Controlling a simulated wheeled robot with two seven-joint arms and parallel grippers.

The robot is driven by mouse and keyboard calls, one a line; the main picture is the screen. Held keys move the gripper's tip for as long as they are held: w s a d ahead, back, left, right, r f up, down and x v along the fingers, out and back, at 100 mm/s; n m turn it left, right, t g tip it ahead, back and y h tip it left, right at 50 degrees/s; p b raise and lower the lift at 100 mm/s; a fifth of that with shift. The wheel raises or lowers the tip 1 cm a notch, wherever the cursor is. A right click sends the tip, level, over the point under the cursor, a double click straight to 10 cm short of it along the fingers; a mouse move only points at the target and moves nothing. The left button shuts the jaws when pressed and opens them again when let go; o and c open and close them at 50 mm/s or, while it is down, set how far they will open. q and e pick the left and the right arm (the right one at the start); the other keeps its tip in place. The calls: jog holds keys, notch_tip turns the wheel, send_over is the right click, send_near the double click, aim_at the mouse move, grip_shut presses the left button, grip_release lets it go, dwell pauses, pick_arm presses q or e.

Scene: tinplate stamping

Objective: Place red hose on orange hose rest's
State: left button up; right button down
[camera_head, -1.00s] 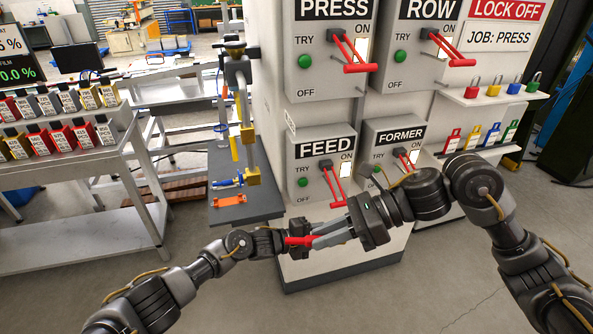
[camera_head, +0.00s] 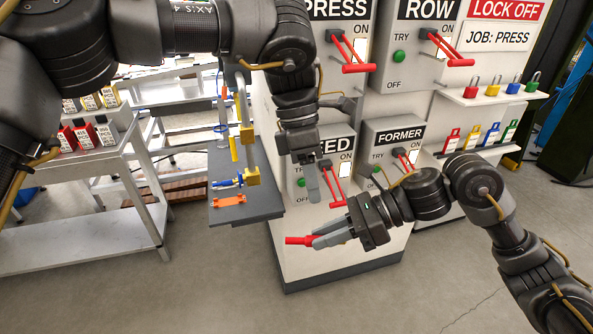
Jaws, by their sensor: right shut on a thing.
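The red hose (camera_head: 298,240) is a short red piece held between the finger ends of my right gripper (camera_head: 322,239), in front of the lower part of the white cabinet. My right gripper points left and is shut on it. The orange hose rest (camera_head: 229,200) lies on a small dark grey shelf (camera_head: 248,208), left of and above the red hose, apart from it. My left gripper (camera_head: 313,188) hangs downward in front of the FEED panel, above the red hose and apart from it. Its fingers overlap in this view, so its opening does not show.
The cabinet carries red levers, including the FEED lever (camera_head: 334,185) close behind my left gripper. A grey rack (camera_head: 80,240) stands at left. The floor in front is clear.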

pick_arm(q)
jog(key=s+a+r+t+y, duration=0.1)
jog(key=s+a+r+y, duration=0.1)
jog(key=a+r, duration=0.1)
pick_arm(e)
jog(key=shift+a, duration=0.15)
pick_arm(q)
jog(key=shift+m, duration=0.4)
jog(key=x, duration=1.2)
jog(key=shift+w+a, duration=0.2)
jog(key=shift+w, duration=0.2)
grip_shut()
pick_arm(e)
jog(key=c, duration=1.2)
grip_release()
jog(key=shift+c, duration=0.2)
jog(key=v, duration=1.2)
